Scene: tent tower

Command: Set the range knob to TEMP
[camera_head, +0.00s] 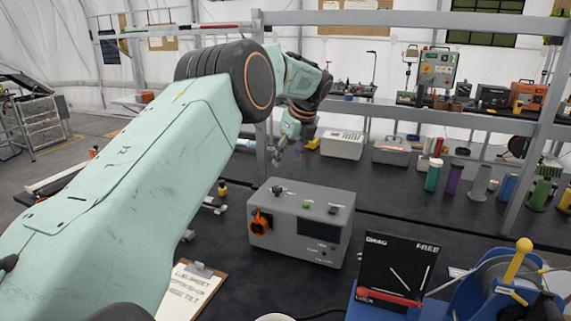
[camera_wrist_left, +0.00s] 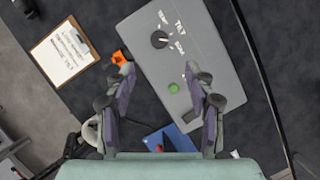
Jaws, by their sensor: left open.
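A grey instrument box (camera_head: 276,236) stands on the dark table in the head view. Its top carries a black knob (camera_head: 277,190), a green button (camera_head: 307,203) and another small dark control (camera_head: 333,208). In the left wrist view the black knob (camera_wrist_left: 159,39) has a pale pointer mark and small printed labels around it, too small to read surely. The green button (camera_wrist_left: 173,88) lies nearer the gripper base. My left gripper (camera_head: 285,148) is open and empty above and behind the box. In the wrist view its fingers (camera_wrist_left: 160,74) are spread over the box top, apart from the knob. My right gripper is out of view.
An orange control (camera_head: 260,222) juts from the box's front. A clipboard (camera_head: 190,287) lies left of the box. A black board (camera_head: 395,265) and a blue device (camera_head: 490,291) stand at right. A rail frame (camera_head: 400,18) and several bottles (camera_head: 454,180) stand behind.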

